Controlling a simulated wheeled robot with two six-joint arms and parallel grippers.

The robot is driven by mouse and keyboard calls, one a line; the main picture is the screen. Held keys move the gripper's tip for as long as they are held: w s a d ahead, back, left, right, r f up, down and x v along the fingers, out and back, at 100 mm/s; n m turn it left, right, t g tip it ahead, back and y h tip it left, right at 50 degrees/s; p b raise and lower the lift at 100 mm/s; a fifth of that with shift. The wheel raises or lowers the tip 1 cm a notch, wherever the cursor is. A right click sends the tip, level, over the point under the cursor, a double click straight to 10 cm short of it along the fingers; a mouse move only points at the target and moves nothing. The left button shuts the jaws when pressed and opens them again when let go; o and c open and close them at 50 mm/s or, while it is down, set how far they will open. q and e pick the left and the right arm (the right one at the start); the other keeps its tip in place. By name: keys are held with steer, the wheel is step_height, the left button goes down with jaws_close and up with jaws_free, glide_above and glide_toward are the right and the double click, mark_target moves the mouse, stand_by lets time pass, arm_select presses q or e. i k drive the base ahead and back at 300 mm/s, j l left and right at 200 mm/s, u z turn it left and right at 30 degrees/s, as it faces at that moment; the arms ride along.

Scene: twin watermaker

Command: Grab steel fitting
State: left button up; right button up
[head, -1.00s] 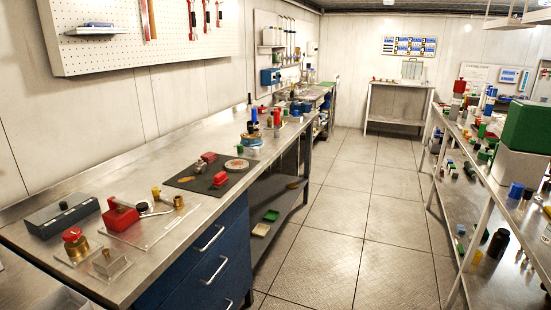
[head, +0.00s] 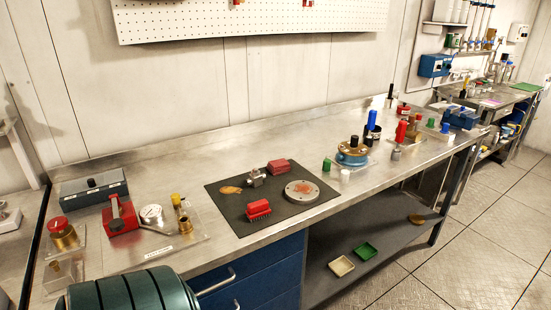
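A small shiny steel fitting (head: 254,177) lies on the black mat (head: 228,197) on the steel workbench, in the head view. It is near the mat's back edge, just left of a red block (head: 279,167). A round grey flange disc (head: 301,192) with an orange-brown patch lies to its right. A red brush-like block (head: 258,211) lies in front of it, and an orange-brown piece (head: 230,190) lies to its left. Neither of my grippers shows in the head view.
Left of the mat stand a red-and-gauge assembly (head: 122,216), a grey-green box (head: 94,188) and a red-topped brass valve (head: 62,234). A blue-and-brass unit (head: 352,152) stands right. A dark green ribbed object (head: 125,292) fills the bottom left edge. The floor at right is clear.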

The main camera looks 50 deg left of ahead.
mark_target(255, 180)
steer(key=i+l+u, duration=0.1)
steer(key=i+u, duration=0.35)
steer(key=i+l+u, duration=0.25)
steer(key=i+u, duration=0.2)
steer(key=i+l+u, duration=0.6)
steer(key=l+u, duration=0.25)
